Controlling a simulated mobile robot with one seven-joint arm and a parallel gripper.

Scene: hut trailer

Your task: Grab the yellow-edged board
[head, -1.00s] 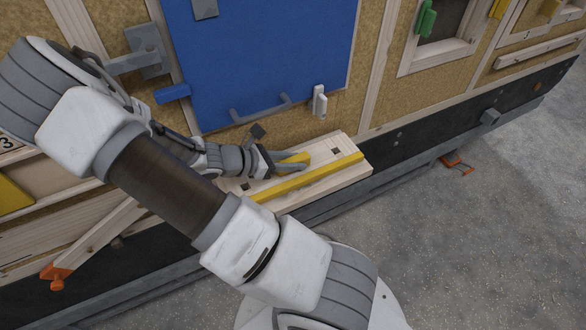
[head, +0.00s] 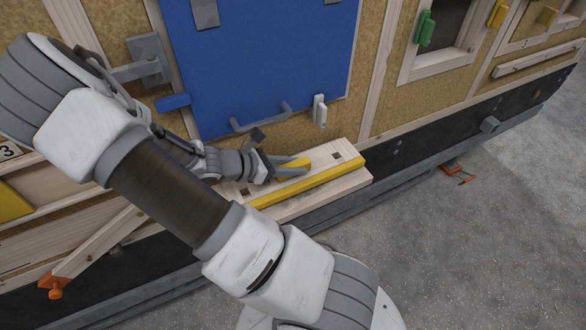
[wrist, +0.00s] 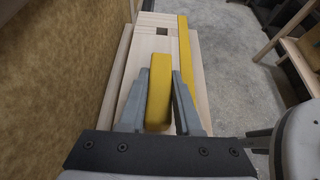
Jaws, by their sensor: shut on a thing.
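The yellow-edged board (head: 338,160) is pale wood with a yellow strip along its outer long edge and dark square holes. It lies roughly level along the trailer wall below the blue door. A yellow grip block (wrist: 159,90) stands along its middle. My gripper (head: 300,165) is shut on this block, one grey finger on each side. In the wrist view the board (wrist: 153,45) stretches ahead of the fingers (wrist: 159,78), with its yellow edge on the right. My arm hides the board's left end in the head view.
A pale wooden ledge (head: 290,209) shows under the board. The blue door (head: 265,60), its grey handle (head: 260,117) and a white latch (head: 320,110) are close above. An orange clamp (head: 455,173) is at right. Open grey floor (head: 480,250) lies at front right.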

